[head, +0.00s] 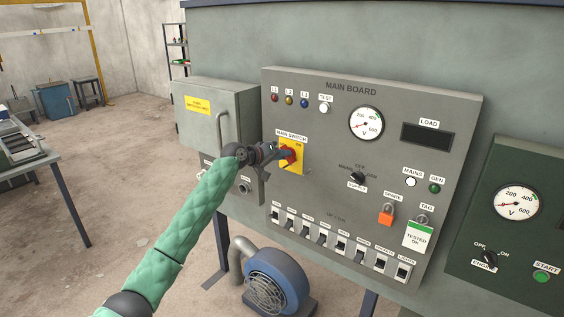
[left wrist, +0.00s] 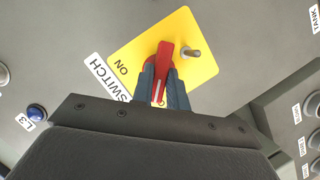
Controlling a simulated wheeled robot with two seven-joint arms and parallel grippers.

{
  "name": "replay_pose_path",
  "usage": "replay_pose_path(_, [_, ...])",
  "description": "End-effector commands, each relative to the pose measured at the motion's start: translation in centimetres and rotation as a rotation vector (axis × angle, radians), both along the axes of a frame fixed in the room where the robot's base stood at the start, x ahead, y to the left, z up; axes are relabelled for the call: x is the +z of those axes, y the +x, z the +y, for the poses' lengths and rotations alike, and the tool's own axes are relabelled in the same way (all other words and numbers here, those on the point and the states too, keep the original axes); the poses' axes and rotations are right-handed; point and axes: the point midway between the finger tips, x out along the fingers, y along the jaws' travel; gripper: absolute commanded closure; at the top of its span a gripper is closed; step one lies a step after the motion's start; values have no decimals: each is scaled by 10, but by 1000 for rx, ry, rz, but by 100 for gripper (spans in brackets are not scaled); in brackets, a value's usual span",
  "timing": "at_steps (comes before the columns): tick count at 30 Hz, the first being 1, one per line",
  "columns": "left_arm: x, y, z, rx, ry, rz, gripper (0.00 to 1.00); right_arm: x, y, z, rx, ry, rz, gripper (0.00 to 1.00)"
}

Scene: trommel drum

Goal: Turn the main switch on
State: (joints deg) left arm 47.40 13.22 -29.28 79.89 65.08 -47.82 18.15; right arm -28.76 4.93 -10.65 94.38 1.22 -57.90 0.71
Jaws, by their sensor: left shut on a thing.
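The main switch is a red handle on a yellow plate (head: 295,167), at the left part of the grey main board (head: 350,130). My left gripper (head: 284,154) reaches it from the left, its jaws at the handle. In the left wrist view the red handle (left wrist: 166,53) sits between the two dark fingers (left wrist: 162,88), which are shut on it. The yellow plate (left wrist: 203,68) shows "ON" printed to the left of the handle and a metal stud (left wrist: 193,53) to its right. In the head view the gripper hides part of the handle. My right gripper is out of view.
Indicator lamps (head: 289,101) and a dial (head: 366,124) lie above and right of the switch. A row of breakers (head: 340,252) runs below. A grey box (head: 213,113) with a handle stands left. A blue blower (head: 275,281) sits below the board.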

Motion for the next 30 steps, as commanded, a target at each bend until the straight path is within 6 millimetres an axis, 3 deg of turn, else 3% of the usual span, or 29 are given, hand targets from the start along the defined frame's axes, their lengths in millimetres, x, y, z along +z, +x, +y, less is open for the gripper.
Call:
replay_pose_path(12, [-1, -2, -2, -2, 323, -230, 100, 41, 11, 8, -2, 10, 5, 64])
replay_pose_path(30, [0, -4, -5, -2, 620, -446, 100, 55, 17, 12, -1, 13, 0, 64])
